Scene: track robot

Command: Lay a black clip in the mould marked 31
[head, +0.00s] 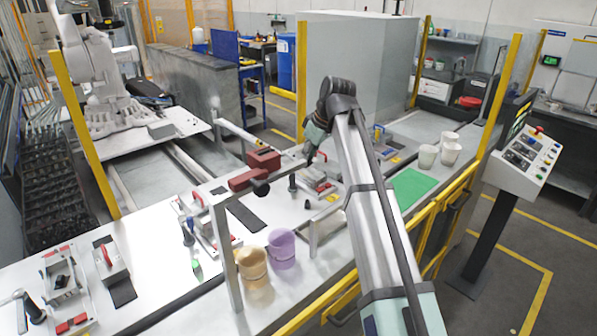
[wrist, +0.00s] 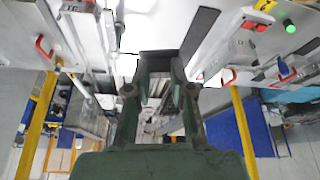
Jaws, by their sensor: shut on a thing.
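My gripper (head: 309,155) hangs over the middle of the white bench in the head view, partly hidden by my own wrist. In the wrist view its two fingers (wrist: 162,84) are shut on a dark piece, which looks like a black clip (wrist: 167,64). Its exact shape is hard to make out. Mould fixtures stand on the bench: one at the right (head: 318,182), one in the middle (head: 205,228), and two at the left, a grey one with a red handle (head: 112,259) and a clamp fixture (head: 62,284). I cannot read the number 31 on any of them.
A tan cup (head: 251,264) and a purple cup (head: 282,249) stand at the front. A green mat (head: 413,187) and white cups (head: 427,156) are right. Yellow railing (head: 440,232) edges the bench.

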